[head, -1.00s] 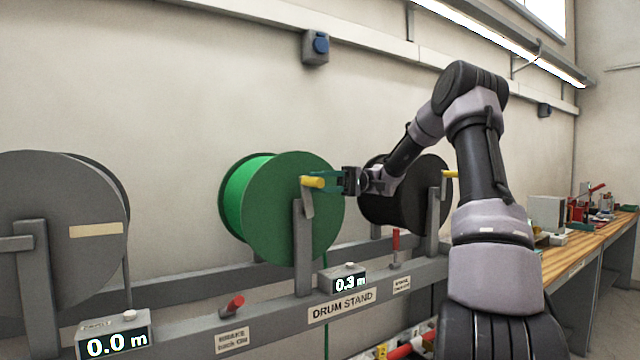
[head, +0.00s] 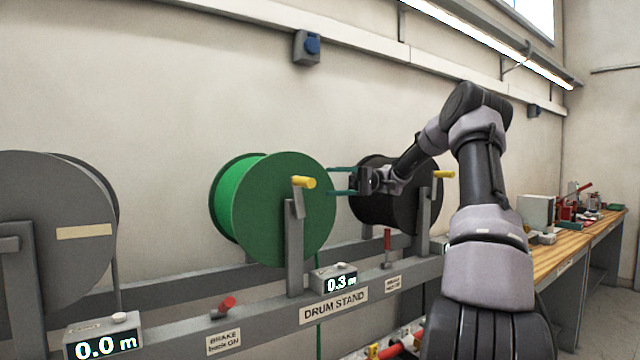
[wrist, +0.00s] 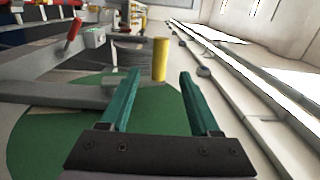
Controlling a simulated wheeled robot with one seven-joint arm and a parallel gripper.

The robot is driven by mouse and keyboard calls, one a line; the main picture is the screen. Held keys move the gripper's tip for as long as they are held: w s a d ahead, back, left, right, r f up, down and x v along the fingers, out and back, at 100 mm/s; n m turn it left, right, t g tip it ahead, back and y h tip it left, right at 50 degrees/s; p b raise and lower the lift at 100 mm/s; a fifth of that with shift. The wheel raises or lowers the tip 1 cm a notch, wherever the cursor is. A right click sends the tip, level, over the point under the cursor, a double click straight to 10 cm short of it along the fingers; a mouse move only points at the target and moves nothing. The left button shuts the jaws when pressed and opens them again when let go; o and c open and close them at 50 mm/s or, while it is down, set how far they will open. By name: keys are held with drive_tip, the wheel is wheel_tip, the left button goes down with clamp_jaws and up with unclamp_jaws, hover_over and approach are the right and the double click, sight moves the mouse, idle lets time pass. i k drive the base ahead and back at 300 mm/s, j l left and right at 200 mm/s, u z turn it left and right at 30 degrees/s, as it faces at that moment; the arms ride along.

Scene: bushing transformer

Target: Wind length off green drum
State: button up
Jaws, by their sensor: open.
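The green drum (head: 270,215) hangs on the drum stand (head: 265,322), between a grey drum and a black drum. Its yellow crank handle (head: 304,182) sticks out near the top of its support post. The handle also shows upright in the wrist view (wrist: 160,60), ahead of the fingertips and between their lines. My gripper (head: 330,181) is open and empty, its teal fingers pointing at the handle from the right with a gap between. The fingers also show in the wrist view (wrist: 157,75). The green drum's counter (head: 335,279) reads 0.3 m.
The grey drum (head: 60,220) at left has a counter (head: 103,338) reading 0.0 m. A red brake lever (head: 227,303) tilts over, and another red lever (head: 387,241) stands upright. The black drum (head: 372,205) is behind my gripper. A wooden workbench (head: 570,240) runs along the right.

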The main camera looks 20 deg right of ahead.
sight(247, 196)
drive_tip(key=k+j, duration=0.15)
drive_tip(key=j, duration=0.15)
drive_tip(key=k+j, duration=0.1)
drive_tip(key=j, duration=0.15)
drive_tip(key=k+j, duration=0.15)
drive_tip(key=j, duration=0.65)
drive_tip(key=z, duration=0.05)
